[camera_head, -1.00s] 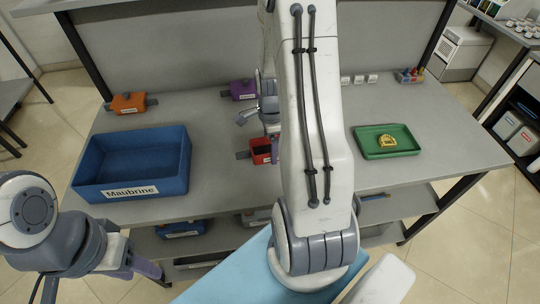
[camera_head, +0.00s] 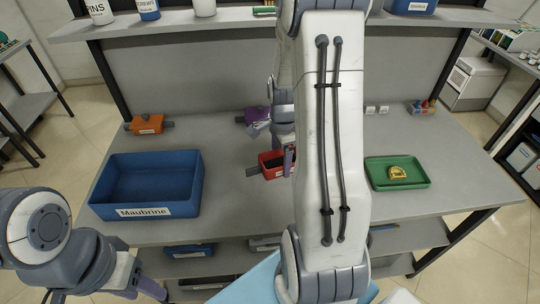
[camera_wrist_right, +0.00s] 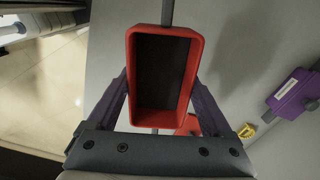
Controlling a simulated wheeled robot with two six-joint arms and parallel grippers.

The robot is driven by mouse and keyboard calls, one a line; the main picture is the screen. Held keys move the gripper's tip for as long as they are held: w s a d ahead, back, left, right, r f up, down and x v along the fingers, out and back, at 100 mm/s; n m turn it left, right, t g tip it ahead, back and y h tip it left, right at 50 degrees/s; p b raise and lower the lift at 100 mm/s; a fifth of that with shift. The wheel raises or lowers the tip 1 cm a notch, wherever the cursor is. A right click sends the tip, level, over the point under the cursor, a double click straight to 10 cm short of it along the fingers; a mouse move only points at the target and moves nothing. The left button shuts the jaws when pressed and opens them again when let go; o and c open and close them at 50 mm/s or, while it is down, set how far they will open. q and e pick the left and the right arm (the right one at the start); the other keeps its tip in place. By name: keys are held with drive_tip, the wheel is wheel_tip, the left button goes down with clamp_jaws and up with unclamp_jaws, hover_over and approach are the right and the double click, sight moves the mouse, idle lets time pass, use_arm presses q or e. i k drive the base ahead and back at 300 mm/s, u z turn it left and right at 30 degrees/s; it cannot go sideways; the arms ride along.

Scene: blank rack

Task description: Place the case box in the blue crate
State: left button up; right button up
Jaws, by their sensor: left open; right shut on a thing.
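An open red box (camera_head: 268,168) with a dark inside and grey end tabs is at the middle of the table, partly hidden by my right arm. I take it as the case box; its label is not readable. In the right wrist view the red box (camera_wrist_right: 133,85) sits between the fingers of my right gripper (camera_wrist_right: 162,95), which is shut on it. The blue crate (camera_head: 190,193), labelled Maubrine, stands empty at the table's left front. My left gripper (camera_head: 145,289) is open and empty, low in front of the table's left edge.
An orange box (camera_head: 146,123) and a purple box (camera_head: 256,115) stand further back. A green tray (camera_head: 422,180) with a yellow thing (camera_head: 397,172) is at the right. The table between crate and red box is clear.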

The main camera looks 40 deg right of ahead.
sight(158, 190)
drive_tip(key=u, duration=0.65)
drive_tip(key=k, duration=0.85)
drive_tip(key=u, duration=0.75)
drive_tip(key=k, duration=0.3)
drive_tip(key=u, duration=0.65)
drive_tip(key=i, duration=1.55)
drive_tip(key=z, duration=0.75)
drive_tip(key=i, duration=1.2)
drive_tip(key=z, duration=1.45)
drive_tip(key=i, duration=0.6)
drive_tip(key=z, duration=0.45)
